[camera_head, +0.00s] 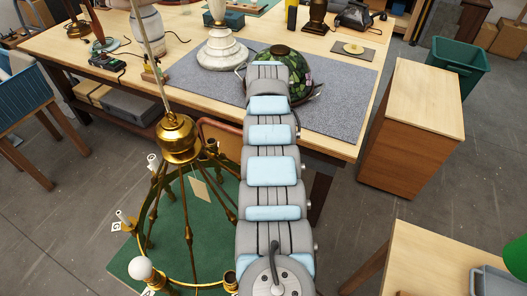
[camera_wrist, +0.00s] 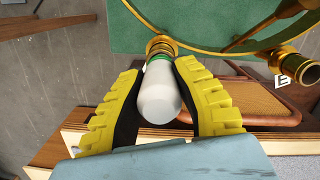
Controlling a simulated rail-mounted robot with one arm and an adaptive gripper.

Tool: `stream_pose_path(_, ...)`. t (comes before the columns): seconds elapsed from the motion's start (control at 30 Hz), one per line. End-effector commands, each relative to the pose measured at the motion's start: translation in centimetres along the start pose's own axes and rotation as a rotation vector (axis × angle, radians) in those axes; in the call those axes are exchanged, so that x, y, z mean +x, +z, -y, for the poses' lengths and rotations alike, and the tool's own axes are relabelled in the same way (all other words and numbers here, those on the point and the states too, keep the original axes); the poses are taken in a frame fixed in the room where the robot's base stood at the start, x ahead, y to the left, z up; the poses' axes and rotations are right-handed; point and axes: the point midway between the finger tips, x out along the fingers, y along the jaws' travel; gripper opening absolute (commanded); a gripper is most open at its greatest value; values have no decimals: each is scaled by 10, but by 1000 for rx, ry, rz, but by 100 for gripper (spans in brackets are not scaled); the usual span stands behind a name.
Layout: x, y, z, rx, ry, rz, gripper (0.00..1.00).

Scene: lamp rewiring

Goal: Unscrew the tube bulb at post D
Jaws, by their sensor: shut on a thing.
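The white tube bulb (camera_wrist: 158,98) has a green band at its neck and shows in the wrist view. Its neck meets a brass socket (camera_wrist: 161,44) on the chandelier ring (camera_wrist: 212,46); I cannot tell how far its thread sits inside. My gripper (camera_wrist: 158,72) has its yellow-backed fingers on both sides of the bulb and is shut on it. No letter tag shows at this socket; a tag marked E (camera_wrist: 281,81) is by the socket to its right. In the head view the brass chandelier (camera_head: 180,138) hangs left of my arm, which hides the gripper and the bulb.
A round white bulb (camera_head: 140,268) sits on the ring at lower left, near a G tag (camera_head: 117,226). A green mat (camera_head: 130,255) lies below. The workbench (camera_head: 335,145) carries a stained-glass shade (camera_head: 290,65) by my arm. A wooden cabinet (camera_head: 405,145) stands right.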

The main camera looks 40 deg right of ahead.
Motion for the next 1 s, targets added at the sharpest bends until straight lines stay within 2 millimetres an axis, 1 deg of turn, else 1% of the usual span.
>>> stream_pose_path(0.27,-8,1,0,1,0,-1,0)
stream_pose_path(0.63,-34,3,0,1,-2,-4,0)
stream_pose_path(1.0,-37,4,2,-3,-1,-2,0)
